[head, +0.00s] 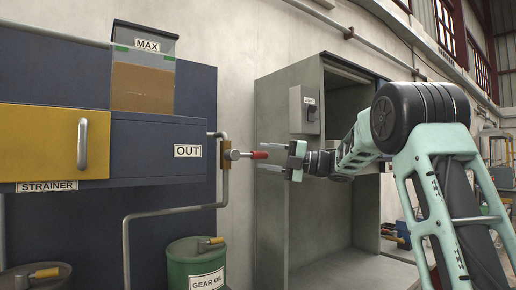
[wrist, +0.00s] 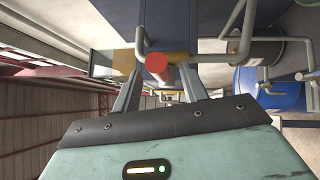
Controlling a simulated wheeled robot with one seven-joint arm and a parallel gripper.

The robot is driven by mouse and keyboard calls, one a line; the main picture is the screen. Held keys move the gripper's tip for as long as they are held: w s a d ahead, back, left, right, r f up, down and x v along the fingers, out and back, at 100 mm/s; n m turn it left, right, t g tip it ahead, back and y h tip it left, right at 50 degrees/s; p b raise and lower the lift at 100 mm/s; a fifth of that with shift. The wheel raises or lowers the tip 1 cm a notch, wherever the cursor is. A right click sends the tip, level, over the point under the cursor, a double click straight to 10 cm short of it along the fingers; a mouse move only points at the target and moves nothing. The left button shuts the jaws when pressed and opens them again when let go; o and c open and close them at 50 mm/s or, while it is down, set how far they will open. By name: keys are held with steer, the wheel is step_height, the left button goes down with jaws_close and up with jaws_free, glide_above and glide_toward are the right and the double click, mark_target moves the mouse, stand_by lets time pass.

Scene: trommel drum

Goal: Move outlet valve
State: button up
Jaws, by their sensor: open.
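The outlet valve is a brass body (head: 227,150) on a grey pipe, beside the OUT label (head: 187,151). Its lever ends in a red grip (head: 260,155) that points right, toward my gripper (head: 268,157). In the wrist view the round end of the red grip (wrist: 156,65) faces the camera. It shows between the two fingertips of my gripper (wrist: 159,76), nearer the left one. My gripper is open, with a gap visible on the right side of the grip. Whether a finger touches the grip cannot be told.
The blue cabinet has a yellow STRAINER drawer (head: 55,142) and a MAX container (head: 143,80) on top. A green GEAR OIL drum (head: 195,265) stands below the valve. A grey open cabinet (head: 290,200) stands behind my arm. The pipe (head: 127,245) bends below the valve.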

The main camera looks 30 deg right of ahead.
mark_target(248, 155)
steer(key=shift+p+x, duration=0.4)
steer(key=shift+x, duration=1.15)
steer(key=shift+d, duration=0.1)
steer(key=shift+c, duration=0.3)
jaws_close()
steer(key=shift+f, duration=0.1)
steer(key=shift+f+b, duration=0.1)
steer(key=shift+b, duration=0.2)
